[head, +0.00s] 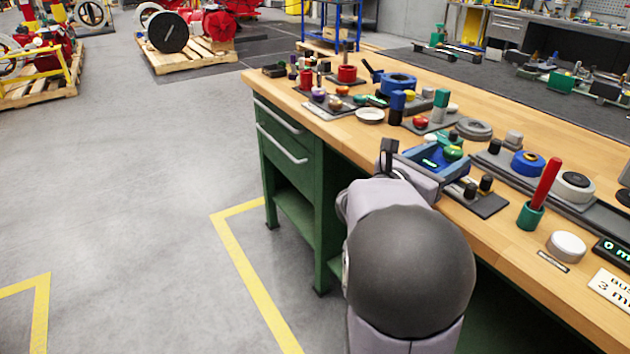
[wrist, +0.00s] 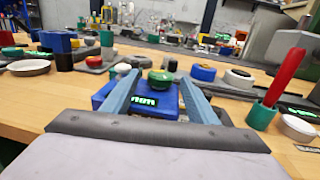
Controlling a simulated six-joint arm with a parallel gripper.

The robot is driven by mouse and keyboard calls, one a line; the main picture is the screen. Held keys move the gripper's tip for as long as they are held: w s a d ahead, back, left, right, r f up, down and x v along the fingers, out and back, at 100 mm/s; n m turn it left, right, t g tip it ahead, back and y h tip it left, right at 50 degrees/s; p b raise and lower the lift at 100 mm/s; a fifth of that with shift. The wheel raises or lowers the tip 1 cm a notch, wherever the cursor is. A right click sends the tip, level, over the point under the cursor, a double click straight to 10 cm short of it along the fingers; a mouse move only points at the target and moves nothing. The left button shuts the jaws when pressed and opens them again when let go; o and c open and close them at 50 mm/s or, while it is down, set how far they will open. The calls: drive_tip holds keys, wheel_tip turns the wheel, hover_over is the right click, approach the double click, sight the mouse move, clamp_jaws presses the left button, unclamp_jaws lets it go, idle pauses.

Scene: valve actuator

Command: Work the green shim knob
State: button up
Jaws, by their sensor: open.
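In the wrist view a round green knob (wrist: 160,76) sits on top of a blue box (wrist: 108,92) with a lit green display on its front face. My gripper (wrist: 160,82) is open, with one blue-grey finger on each side of the knob in the picture. The fingers appear in front of the knob, and I see no contact. In the head view the green knob (head: 452,153) shows just beyond my wrist. My arm hides part of the blue box there.
A red lever in a green base (head: 530,217) stands to the right, with a white round knob (head: 566,246) near the bench's front edge. A blue ring knob (head: 528,163) lies beyond. Left of the box are a white dish (head: 370,115) and several small controls.

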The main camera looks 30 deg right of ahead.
drive_tip(key=shift+n+t, duration=0.3)
drive_tip(key=shift+t, duration=0.1)
drive_tip(key=a, duration=0.4)
drive_tip(key=shift+w+b, duration=0.3)
drive_tip(key=w+n+t, duration=0.1)
drive_tip(key=w+a+n+t, duration=0.1)
drive_tip(key=w, duration=0.1)
drive_tip(key=w+a+n+t+y, duration=0.1)
drive_tip(key=w+n, duration=0.1)
drive_tip(key=shift+w+a+b, duration=0.15)
drive_tip(key=shift+w+b, duration=0.1)
drive_tip(key=shift+b, duration=0.1)
drive_tip(key=w+a+f+n+t+y, duration=0.6)
drive_tip(key=w+a+f+n+y, duration=0.2)
drive_tip(key=w+a+n, duration=0.3)
drive_tip(key=shift+w+a+f+n+b, duration=0.2)
drive_tip(key=shift+a+f+n+b, duration=0.35)
drive_tip(key=shift+a+n, duration=1.9)
drive_tip(key=shift+d+n, duration=0.95)
drive_tip(key=shift+d, duration=0.05)
